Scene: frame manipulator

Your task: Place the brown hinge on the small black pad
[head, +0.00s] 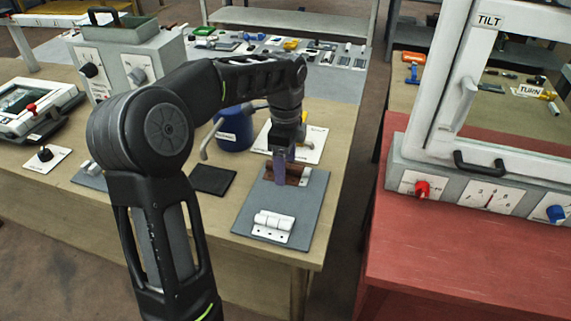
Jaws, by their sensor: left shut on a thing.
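The brown hinge (297,172) is at the far end of a grey board (296,207) on the wooden table. My left gripper (283,168) points down onto it and is shut on it. The fingers hide part of the hinge, and I cannot tell whether it is touching the board or slightly lifted. The small black pad (213,180) lies bare on the table, left of the board. My right gripper is not in view.
A white hinge (272,225) lies on the near part of the board. A blue mug-like container (234,130) stands behind the pad. A grey control box (120,60) is at the back left. A red table (460,235) with a white frame (449,75) stands right, across a gap.

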